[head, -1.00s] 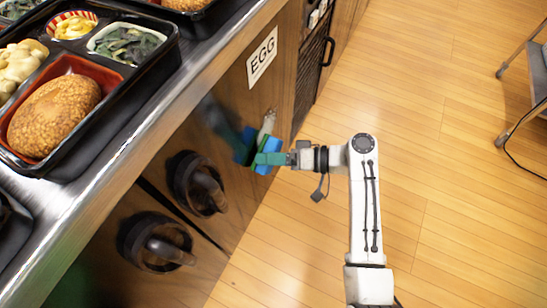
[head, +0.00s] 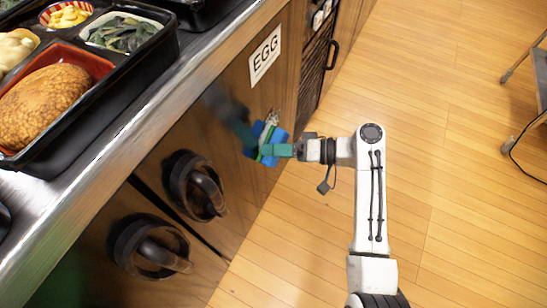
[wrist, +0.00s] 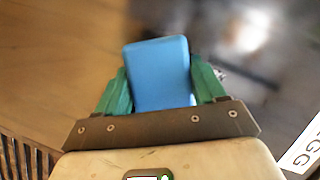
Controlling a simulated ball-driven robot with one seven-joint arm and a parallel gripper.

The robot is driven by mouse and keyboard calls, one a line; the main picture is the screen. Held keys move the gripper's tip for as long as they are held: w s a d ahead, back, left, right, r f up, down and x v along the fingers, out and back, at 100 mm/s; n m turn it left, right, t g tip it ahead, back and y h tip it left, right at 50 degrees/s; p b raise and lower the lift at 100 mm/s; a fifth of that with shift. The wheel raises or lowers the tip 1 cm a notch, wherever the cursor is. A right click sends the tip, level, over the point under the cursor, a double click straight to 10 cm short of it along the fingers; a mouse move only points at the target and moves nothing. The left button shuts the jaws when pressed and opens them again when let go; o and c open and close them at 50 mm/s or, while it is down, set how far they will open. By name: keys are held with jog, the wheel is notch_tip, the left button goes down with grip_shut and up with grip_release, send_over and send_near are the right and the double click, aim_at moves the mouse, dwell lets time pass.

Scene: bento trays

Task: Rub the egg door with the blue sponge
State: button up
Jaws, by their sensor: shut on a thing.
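The egg door (head: 238,185) is a dark wooden cabinet front under the counter, with a white EGG label (head: 265,54) near its top and a round dark handle (head: 195,185). My gripper (head: 268,150) is at the door's right part, below the label, with its green fingers shut on the blue sponge (head: 280,134). In the wrist view the sponge (wrist: 160,75) stands between both fingers. The sponge is close to the door; whether it touches is unclear. A pale greyish smear (head: 270,117) shows on the door just above the sponge.
A steel counter edge (head: 150,120) runs above the door, with a black bento tray (head: 50,165) on it. A second door handle (head: 148,247) juts out at lower left. A cart (head: 540,75) stands at far right. The wooden floor between is clear.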

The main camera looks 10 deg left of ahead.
aim_at(288, 133)
jog(key=shift+w+d+f+b, duration=0.1)
jog(key=shift+w+d+b, duration=0.1)
jog(key=shift+w+b, duration=0.45)
jog(key=shift+w+d+f+b, duration=0.1)
jog(key=shift+w+d+b, duration=0.1)
jog(key=shift+w+b, duration=0.45)
jog(key=shift+w+d+r, duration=0.25)
jog(key=shift+w+r, duration=0.35)
jog(key=shift+w, duration=0.15)
jog(key=shift+w+d+r, duration=0.2)
jog(key=shift+w+r, duration=0.4)
jog(key=shift+w, duration=0.1)
jog(key=shift+w+d+r, duration=0.25)
jog(key=shift+w+r, duration=0.35)
jog(key=shift+w, duration=0.15)
jog(key=shift+s+a+r+p, duration=0.2)
jog(key=shift+s+p, duration=0.4)
jog(key=shift+p, duration=0.2)
jog(key=shift+s+a+f+p, duration=0.1)
jog(key=shift+s+a+p, duration=0.1)
jog(key=shift+s+p, duration=0.3)
jog(key=shift+s+a+p, duration=0.15)
jog(key=shift+s+p, duration=0.25)
jog(key=shift+p, duration=0.05)
jog(key=shift+s+a+f, duration=0.1)
jog(key=shift+s+f, duration=0.05)
jog(key=shift+s, duration=0.15)
